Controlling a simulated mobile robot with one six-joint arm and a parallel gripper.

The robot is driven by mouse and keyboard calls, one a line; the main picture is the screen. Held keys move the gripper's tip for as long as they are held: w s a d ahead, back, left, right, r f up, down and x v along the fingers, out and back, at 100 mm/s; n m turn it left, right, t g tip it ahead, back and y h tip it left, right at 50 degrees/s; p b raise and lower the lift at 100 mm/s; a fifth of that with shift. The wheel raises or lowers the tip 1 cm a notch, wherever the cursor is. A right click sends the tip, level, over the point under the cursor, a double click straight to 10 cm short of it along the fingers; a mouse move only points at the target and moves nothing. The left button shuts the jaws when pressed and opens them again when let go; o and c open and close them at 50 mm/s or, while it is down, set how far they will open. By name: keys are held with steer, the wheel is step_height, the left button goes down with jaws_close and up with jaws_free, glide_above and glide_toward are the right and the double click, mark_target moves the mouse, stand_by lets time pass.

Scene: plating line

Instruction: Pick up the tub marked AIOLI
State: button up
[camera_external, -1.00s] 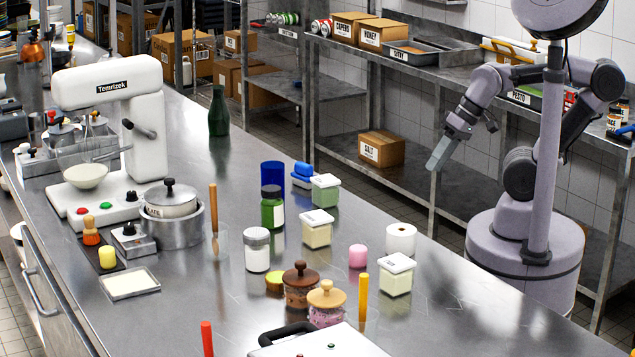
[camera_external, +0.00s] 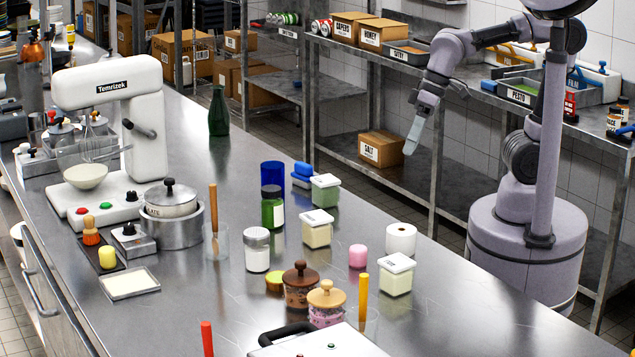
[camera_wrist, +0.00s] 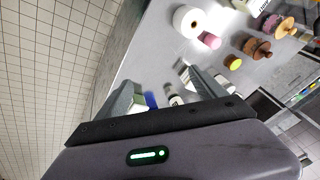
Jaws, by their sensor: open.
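Three square tubs with white lids stand on the steel counter: a pale green one (camera_external: 325,195) at the back, a cream one (camera_external: 317,232) in the middle, and a cream one (camera_external: 396,279) near the right edge. Their lids bear small dark lettering that I cannot read, so I cannot tell which is AIOLI. My gripper (camera_external: 412,137) is open and empty, beyond the counter's right edge and above the tubs, pointing down. In the wrist view its fingers (camera_wrist: 165,88) are spread, with parts of tubs seen behind them.
A white roll (camera_external: 401,239) and a pink cylinder (camera_external: 358,256) stand close to the right tub. A shelf rack (camera_external: 455,195) is behind my arm.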

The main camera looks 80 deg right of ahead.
steer(key=w+a+r+n+g+p, duration=0.2)
steer(key=w+a+r+n+p, duration=0.15)
steer(key=a, duration=0.55)
steer(key=n+g+h+p, duration=0.2)
steer(key=n+h+p, duration=0.1)
steer(key=n+p, duration=0.25)
glide_above(393, 260)
step_height(393, 260, down, 6)
steer(key=shift+n, duration=0.3)
step_height(393, 260, down, 11)
steer(key=b, duration=0.4)
steer(key=shift+r+b, duration=0.15)
steer(key=shift+b, duration=0.2)
steer(key=f+b, duration=0.1)
steer(key=f, duration=0.1)
steer(key=f+b, duration=0.1)
steer(key=f, duration=0.1)
steer(key=s+f+b, duration=0.1)
steer(key=shift+a+f, duration=0.15)
steer(key=shift+f, duration=0.25)
steer(key=shift+r, duration=0.15)
